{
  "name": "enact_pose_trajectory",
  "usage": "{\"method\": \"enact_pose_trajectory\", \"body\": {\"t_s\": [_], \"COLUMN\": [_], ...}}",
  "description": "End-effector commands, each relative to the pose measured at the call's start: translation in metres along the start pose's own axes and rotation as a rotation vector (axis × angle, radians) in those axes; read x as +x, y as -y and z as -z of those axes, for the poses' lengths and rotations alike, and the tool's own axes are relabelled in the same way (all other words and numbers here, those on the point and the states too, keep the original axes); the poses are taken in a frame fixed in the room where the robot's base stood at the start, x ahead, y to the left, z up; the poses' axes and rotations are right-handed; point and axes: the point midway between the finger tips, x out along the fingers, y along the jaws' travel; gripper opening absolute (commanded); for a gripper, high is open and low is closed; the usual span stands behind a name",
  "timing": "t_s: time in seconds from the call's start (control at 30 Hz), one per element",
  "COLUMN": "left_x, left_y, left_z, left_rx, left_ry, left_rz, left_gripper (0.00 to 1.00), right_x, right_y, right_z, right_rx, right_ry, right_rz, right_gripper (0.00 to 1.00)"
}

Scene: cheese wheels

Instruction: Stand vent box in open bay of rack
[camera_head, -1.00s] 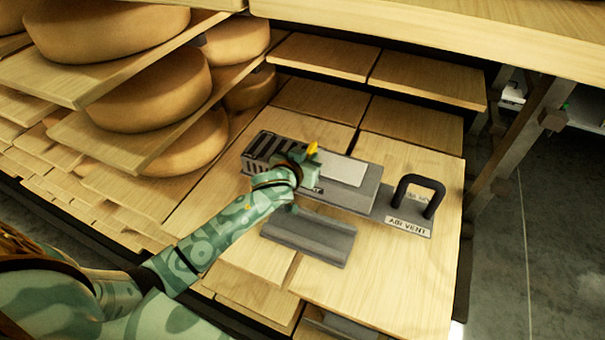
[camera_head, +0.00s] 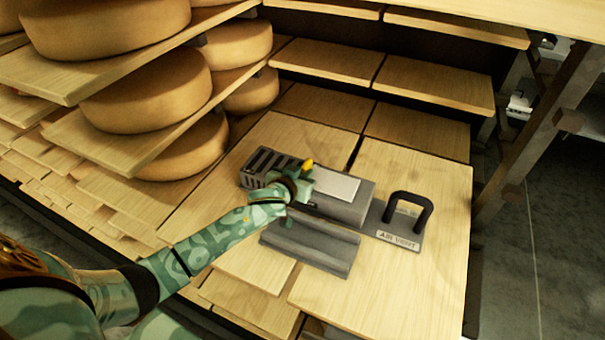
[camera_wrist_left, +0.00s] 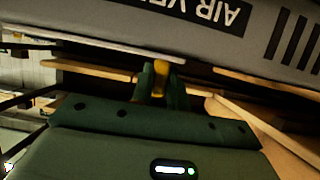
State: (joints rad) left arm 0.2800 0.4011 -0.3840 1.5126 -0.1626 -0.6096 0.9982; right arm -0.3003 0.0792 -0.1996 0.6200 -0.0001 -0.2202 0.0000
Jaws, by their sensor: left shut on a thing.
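The vent box (camera_head: 348,206) is a long grey box with dark slots at its left end and a pale panel on top. In the head view it lies lengthwise behind a low grey trough (camera_head: 305,247). Its AIR VENT lettering (camera_wrist_left: 205,12) is upside down in the left wrist view. My left gripper (camera_wrist_left: 162,80) is shut on a yellow tab (camera_wrist_left: 161,73) at the box's pale edge; the tab also shows in the head view (camera_head: 307,165). Whether the tab is fixed to the box is unclear. I cannot tell which part is the rack's open bay. My right gripper is out of view.
A grey plate (camera_head: 376,241) with a black handle (camera_head: 427,221) and an AIR VENT label is at the box's right end. Cheese wheels (camera_head: 147,90) fill shelves at the left. Empty wooden shelves (camera_head: 440,82) stand behind. Bare boards (camera_head: 430,285) lie in front right.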

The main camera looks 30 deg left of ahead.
Motion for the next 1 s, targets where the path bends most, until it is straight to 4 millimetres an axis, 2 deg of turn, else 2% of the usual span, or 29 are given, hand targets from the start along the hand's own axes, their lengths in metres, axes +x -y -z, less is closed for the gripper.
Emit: {"method": "enact_pose_trajectory", "body": {"t_s": [0.03,0.07,0.13,0.43,0.53,0.9,1.0], "left_x": [0.001,0.001,0.001,0.0,-0.009,-0.091,-0.107], "left_y": [0.0,0.0,0.0,0.0,-0.001,0.0,0.0], "left_z": [0.001,-0.002,-0.002,0.0,0.002,0.004,0.002], "left_rx": [-0.003,-0.001,0.0,0.001,-0.001,-0.001,-0.001], "left_ry": [-0.005,0.001,0.001,0.0,0.0,0.0,0.0], "left_rz": [-0.001,0.0,0.0,0.0,-0.001,0.0,0.001], "left_gripper": [0.0,0.19,0.38,0.38,0.38,0.38,0.38], "right_x": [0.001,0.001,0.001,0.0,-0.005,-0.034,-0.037], "right_y": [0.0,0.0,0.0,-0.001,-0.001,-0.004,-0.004], "right_z": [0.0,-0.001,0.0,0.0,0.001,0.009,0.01], "right_rx": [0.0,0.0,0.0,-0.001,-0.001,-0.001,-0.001], "right_ry": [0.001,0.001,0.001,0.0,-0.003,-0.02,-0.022], "right_rz": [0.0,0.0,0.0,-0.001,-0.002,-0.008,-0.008], "right_gripper": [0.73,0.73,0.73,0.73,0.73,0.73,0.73]}}
